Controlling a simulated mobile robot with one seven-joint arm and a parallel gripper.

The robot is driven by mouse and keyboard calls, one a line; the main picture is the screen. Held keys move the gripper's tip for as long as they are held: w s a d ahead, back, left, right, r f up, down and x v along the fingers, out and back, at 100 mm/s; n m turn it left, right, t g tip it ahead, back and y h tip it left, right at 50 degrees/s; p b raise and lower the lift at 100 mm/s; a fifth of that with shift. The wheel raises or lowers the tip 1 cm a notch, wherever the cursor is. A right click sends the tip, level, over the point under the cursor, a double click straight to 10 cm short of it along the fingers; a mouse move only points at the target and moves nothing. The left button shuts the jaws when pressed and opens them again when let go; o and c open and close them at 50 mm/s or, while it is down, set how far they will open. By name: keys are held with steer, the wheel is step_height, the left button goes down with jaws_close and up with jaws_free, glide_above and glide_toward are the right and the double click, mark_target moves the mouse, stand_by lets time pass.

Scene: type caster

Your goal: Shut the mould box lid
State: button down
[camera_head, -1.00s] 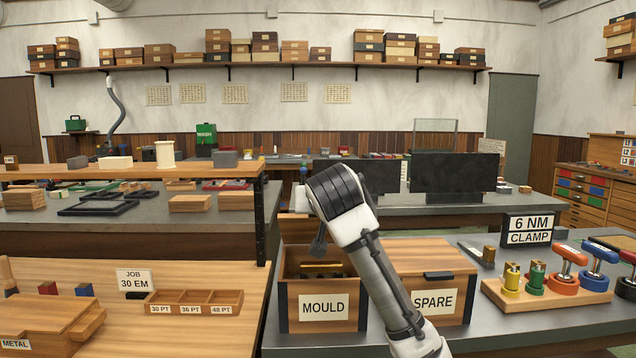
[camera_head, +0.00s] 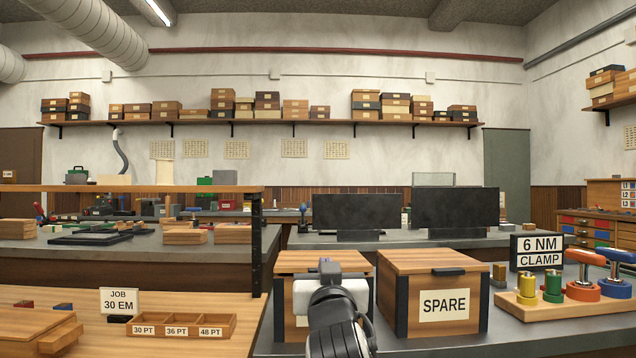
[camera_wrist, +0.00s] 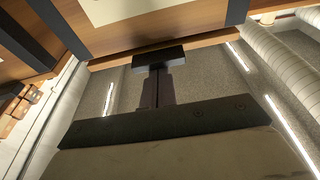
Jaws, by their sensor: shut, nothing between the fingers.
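The mould box (camera_head: 292,315) is a wooden box with dark corner strips, left of the spare box. Its lid (camera_head: 322,261) looks down flat on the box in the head view. My arm covers most of the box's front and its label in that view. The wrist view shows the pale label, the lid's edge (camera_wrist: 205,42) against the box front, and a black tab (camera_wrist: 158,57) on the lid. My gripper (camera_wrist: 157,74) is shut and empty, its fingertips right at the tab. I cannot tell whether they touch it.
The spare box (camera_head: 430,295), lid down, stands close to the right. A clamp sign (camera_head: 540,250) and a wooden rack (camera_head: 565,303) with coloured tools are farther right. A shelf post (camera_head: 256,245) and a small divided tray (camera_head: 180,325) are at the left.

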steer(key=shift+f+b, duration=0.3)
steer(key=shift+f, duration=0.4)
